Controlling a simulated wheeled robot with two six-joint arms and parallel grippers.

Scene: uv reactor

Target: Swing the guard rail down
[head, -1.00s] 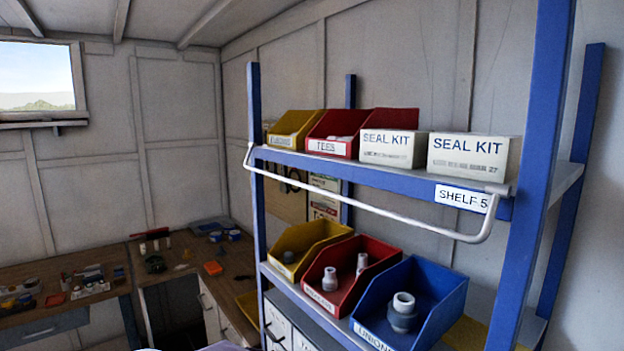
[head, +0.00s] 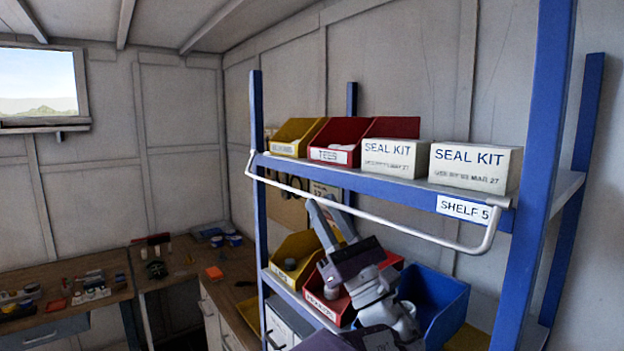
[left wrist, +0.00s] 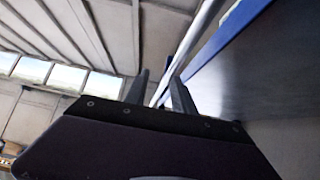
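The white guard rail (head: 400,230) is a bent bar in front of the upper shelf, its long part running slightly below that shelf's front edge. My left gripper (head: 328,205) reaches up from below, its fingertips close to the rail left of the rail's middle. In the left wrist view the two fingers (left wrist: 160,88) stand apart, and the rail (left wrist: 188,50) shows in the gap between them and beyond. I cannot tell whether they touch it. My right gripper is not in view.
The blue rack's upper shelf, labelled SHELF 5 (head: 468,209), holds a yellow bin (head: 297,136), a red bin (head: 332,155) and white seal kit boxes (head: 472,166). Below, a blue bin (head: 445,300) and a red bin (head: 322,304) sit close around my left arm. Workbenches (head: 100,303) stand at left.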

